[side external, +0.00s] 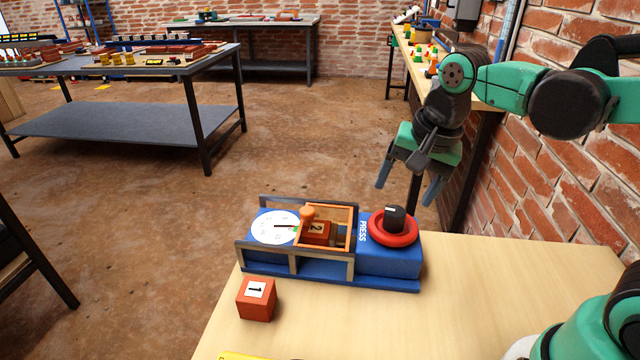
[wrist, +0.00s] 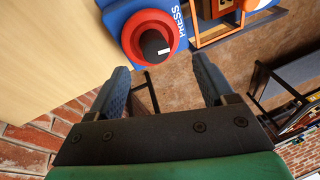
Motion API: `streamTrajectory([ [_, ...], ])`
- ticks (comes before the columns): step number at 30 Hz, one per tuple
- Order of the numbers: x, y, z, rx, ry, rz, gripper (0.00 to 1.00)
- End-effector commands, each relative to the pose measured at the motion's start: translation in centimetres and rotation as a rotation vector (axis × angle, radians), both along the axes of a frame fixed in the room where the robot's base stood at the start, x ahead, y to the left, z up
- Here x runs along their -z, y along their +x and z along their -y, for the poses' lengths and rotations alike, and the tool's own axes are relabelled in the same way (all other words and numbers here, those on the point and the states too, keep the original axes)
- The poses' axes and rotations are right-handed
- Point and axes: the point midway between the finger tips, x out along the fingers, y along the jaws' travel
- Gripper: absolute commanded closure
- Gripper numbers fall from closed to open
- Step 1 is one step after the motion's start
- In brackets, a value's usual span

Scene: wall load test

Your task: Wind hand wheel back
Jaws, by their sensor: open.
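The blue press (side external: 385,262) stands on the light wooden table. Its hand wheel (side external: 408,236) is a red ring with a black knob (side external: 395,218) at the press's right end. In the wrist view the red wheel (wrist: 131,32) and black knob (wrist: 155,46) lie ahead of the fingers, near the top. The orange frame (side external: 353,232) of the press holds a block marked 2 (side external: 316,233), and a white dial (side external: 272,228) is at its left. My gripper (side external: 408,190) is open and empty, above and behind the wheel, apart from it. Its two fingers also show in the wrist view (wrist: 160,82).
A red block marked 1 (side external: 257,298) sits on the table (side external: 470,300) in front of the press. The table right of the press is clear. A brick wall (side external: 560,190) runs close along the right, behind my arm. Grey workbenches stand farther back.

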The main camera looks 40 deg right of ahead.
Motion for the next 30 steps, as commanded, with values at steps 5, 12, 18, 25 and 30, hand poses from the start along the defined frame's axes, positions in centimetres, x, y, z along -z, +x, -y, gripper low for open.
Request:
streamTrajectory([
  [5,0.1,1.2,0.5,0.479,0.093,-0.169,0.25],
  [12,0.5,1.6,0.7,0.761,0.111,-0.254,0.25],
  [18,2.4,1.6,0.7,0.772,0.112,-0.256,0.25],
  [25,5.0,1.6,0.7,0.77,0.112,-0.255,0.25],
  [30,5.8,1.6,0.7,0.769,0.112,-0.254,0.25],
])
